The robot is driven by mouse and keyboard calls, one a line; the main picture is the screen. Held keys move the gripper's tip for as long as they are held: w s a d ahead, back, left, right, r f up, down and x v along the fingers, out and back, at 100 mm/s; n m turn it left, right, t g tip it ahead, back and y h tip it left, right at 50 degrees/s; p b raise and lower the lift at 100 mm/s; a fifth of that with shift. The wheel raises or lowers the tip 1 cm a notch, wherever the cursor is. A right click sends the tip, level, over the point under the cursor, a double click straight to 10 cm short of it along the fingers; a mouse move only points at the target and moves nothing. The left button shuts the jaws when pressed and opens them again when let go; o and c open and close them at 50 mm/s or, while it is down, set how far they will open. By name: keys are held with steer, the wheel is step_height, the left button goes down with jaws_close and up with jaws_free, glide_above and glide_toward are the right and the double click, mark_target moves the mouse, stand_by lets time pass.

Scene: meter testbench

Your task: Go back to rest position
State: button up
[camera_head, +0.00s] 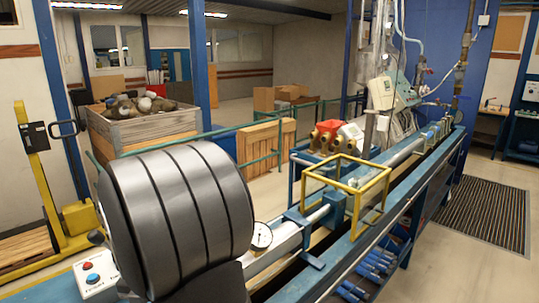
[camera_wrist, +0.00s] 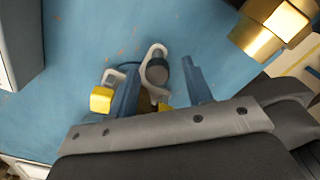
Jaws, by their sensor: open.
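My gripper (camera_wrist: 160,66) shows in the wrist view with its two blue fingers apart. A pale, hook-shaped metal piece with a grey cylinder (camera_wrist: 156,72) shows in the gap between them, over the blue bench surface (camera_wrist: 90,45). I cannot tell whether the fingers touch it. A yellow block (camera_wrist: 101,99) is beside the left finger. In the head view a large grey banded cylinder, part of my own arm, fills the left foreground and my gripper's fingers are not visible there.
A brass fitting (camera_wrist: 268,22) is at the wrist view's upper right. In the head view a yellow frame (camera_head: 345,184) stands over the blue bench (camera_head: 340,262), near a round gauge (camera_head: 262,236). A button box (camera_head: 95,275) is at the lower left. Floor lies open at right.

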steer(key=shift+s+d+r+m, duration=0.2)
steer(key=shift+s+d+m, duration=0.15)
steer(key=shift+m, duration=0.15)
step_height(320, 180, up, 18)
steer(key=f, duration=0.1)
steer(key=f+m, duration=0.2)
steer(key=f, duration=0.2)
steer(key=f+m, duration=0.3)
steer(key=f, duration=0.1)
steer(key=w+a+f+m, duration=0.1)
steer(key=f+m, duration=0.2)
steer(key=f, duration=0.1)
steer(key=shift+f, duration=0.25)
steer(key=shift+r+m, duration=0.3)
steer(key=shift+r, duration=0.1)
